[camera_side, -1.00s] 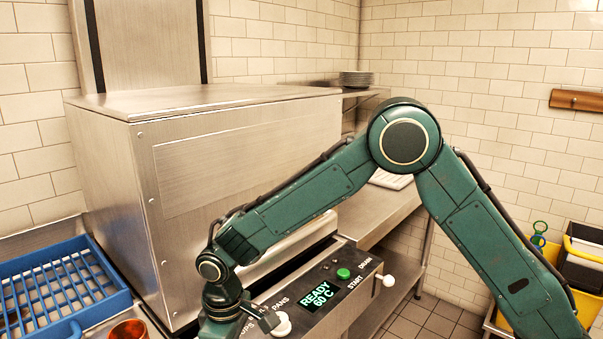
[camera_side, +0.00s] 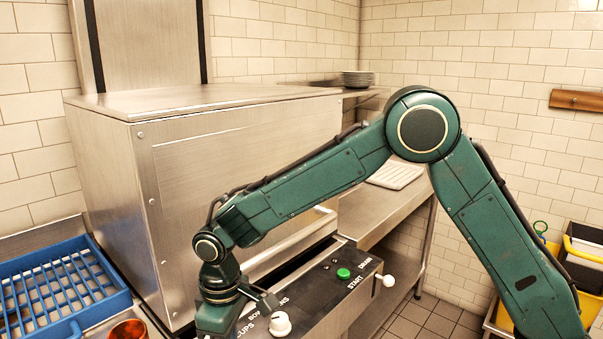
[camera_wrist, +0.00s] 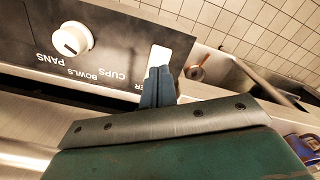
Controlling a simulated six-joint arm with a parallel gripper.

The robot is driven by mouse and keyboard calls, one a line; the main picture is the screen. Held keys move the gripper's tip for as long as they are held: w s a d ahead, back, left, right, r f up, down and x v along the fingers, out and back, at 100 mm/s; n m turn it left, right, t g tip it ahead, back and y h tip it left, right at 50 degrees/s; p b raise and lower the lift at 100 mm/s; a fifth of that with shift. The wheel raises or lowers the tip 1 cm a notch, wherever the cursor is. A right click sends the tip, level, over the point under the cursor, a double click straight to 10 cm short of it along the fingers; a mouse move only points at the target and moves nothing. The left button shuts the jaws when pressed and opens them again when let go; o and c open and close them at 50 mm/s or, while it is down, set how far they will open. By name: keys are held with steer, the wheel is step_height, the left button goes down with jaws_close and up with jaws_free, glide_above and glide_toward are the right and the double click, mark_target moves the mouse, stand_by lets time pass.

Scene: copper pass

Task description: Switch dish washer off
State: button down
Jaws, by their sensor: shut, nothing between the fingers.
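The dishwasher is a large steel box (camera_side: 245,150) with a dark control panel (camera_side: 318,290) along its front. A white rocker-like switch (camera_wrist: 160,55) sits beside a label of which only "ER" shows. My gripper (camera_wrist: 158,74) is shut and empty, its fingertips at the lower part of this switch; I cannot tell whether they touch it. In the side view my gripper's fingers are below the picture edge, and the switch is hidden. A white knob (camera_side: 280,324) marked pans, bowls and cups also shows in the wrist view (camera_wrist: 72,38). The panel's display area is dark.
A green start button (camera_side: 343,273) and a white-tipped lever (camera_side: 388,280) are on the panel's right. A blue rack (camera_side: 60,290) and a copper-coloured vessel (camera_side: 128,330) are at left. A steel counter (camera_side: 385,215) runs behind right.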

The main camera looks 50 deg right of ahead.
step_height(320, 180, up, 3)
steer(key=shift+r, duration=0.2)
stand_by(0.4)
steer(key=s+d+r+m+t, duration=0.3)
steer(key=s+d+r, duration=0.7)
steer(key=d+r, duration=0.45)
steer(key=s+d+m+t, duration=0.1)
steer(key=s+d, duration=0.3)
steer(key=s, duration=0.3)
steer(key=s+d+m+t, duration=0.1)
steer(key=s+d, duration=0.3)
steer(key=s, duration=0.4)
steer(key=shift+m+t, duration=0.3)
steer(key=shift+m, duration=0.2)
